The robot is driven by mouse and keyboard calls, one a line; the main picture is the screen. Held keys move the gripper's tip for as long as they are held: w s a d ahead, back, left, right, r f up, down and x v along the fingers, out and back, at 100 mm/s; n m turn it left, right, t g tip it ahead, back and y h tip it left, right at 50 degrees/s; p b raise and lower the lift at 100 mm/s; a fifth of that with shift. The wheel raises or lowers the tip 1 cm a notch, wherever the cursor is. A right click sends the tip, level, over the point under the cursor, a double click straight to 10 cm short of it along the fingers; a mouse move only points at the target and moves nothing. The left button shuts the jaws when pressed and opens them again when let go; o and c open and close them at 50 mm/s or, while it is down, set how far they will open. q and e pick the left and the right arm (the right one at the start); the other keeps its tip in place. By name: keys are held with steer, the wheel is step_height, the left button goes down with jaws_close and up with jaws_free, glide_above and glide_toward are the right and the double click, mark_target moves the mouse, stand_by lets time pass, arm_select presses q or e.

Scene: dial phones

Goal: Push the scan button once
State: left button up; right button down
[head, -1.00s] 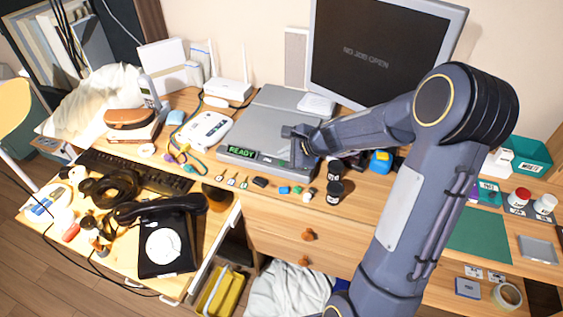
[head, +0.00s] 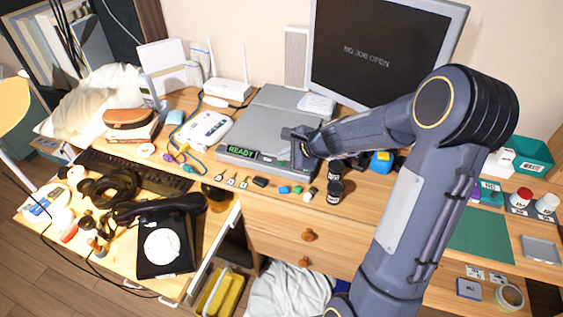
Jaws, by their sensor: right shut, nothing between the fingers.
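A flat grey scanner (head: 262,118) lies on the desk, left of the monitor's foot. Its front edge carries a green lit display (head: 241,152) reading READY. My right gripper (head: 291,134) is over the scanner's front right part, its fingers shut and empty. I cannot tell whether it touches the scanner. The gripper and wrist cover that front right part, and I cannot make out the scan button. The monitor (head: 378,48) shows NO JOB OPEN. My left gripper is not in view.
A black dial phone (head: 167,246) and a keyboard (head: 137,172) are at the left. Small coloured items line the desk in front of the scanner, with dark jars (head: 335,188) near my right forearm. A white router (head: 227,89) stands behind.

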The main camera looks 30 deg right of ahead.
mark_target(285, 165)
steer(key=shift+f+b, duration=0.35)
steer(key=shift+b, duration=0.05)
stand_by(0.6)
steer(key=shift+r+p, duration=0.75)
step_height(285, 165, up, 5)
steer(key=p, duration=0.4)
steer(key=shift+r+p, duration=0.1)
steer(key=shift+p, duration=0.25)
stand_by(0.3)
